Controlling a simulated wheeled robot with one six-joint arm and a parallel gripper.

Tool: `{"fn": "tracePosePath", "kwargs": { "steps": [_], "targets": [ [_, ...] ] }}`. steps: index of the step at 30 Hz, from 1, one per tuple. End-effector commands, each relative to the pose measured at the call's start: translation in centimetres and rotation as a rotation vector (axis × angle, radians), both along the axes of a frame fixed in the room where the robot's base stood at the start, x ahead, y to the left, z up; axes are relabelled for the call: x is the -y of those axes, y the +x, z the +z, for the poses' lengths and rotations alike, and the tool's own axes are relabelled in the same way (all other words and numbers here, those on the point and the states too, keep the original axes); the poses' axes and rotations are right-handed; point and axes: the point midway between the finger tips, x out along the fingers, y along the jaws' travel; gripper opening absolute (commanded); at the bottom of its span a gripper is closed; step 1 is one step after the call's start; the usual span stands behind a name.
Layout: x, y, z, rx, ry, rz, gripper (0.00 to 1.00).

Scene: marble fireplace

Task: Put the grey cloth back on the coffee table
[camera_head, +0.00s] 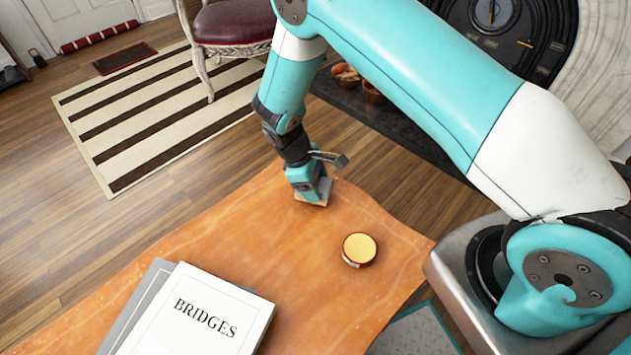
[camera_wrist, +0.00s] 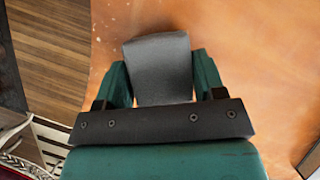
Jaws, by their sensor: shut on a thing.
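My gripper (camera_head: 311,190) points down over the far edge of the orange-brown coffee table (camera_head: 250,240). In the wrist view my gripper (camera_wrist: 159,62) has its two green fingers on either side of the grey cloth (camera_wrist: 158,72), shut on it. The cloth looks like a small, folded block, and its lower end is hidden behind the gripper's dark bar. The table top (camera_wrist: 265,60) lies behind it. In the head view the cloth is mostly hidden by the gripper. Whether it touches the table I cannot tell.
On the table, a round yellow-topped tin (camera_head: 359,250) stands right of my gripper, and a white book marked BRIDGES (camera_head: 200,315) lies on a grey one (camera_head: 140,300) at front left. The table's middle is clear. A red-seated chair (camera_head: 235,22) stands beyond on a striped rug (camera_head: 150,110).

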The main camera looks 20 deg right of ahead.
Motion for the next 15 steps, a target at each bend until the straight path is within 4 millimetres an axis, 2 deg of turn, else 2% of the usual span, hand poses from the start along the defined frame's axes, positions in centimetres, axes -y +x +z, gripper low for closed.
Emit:
{"fn": "tracePosePath", "kwargs": {
  "steps": [7,8,11,15],
  "targets": [
    [-0.01,0.01,-0.01,0.000,0.000,0.000,0.41],
    [-0.01,0.01,-0.01,0.000,0.000,0.000,0.68],
    [-0.01,0.01,0.00,0.000,0.000,0.000,0.91],
    [-0.01,0.01,0.01,0.000,0.000,0.000,0.93]
  ]
}}
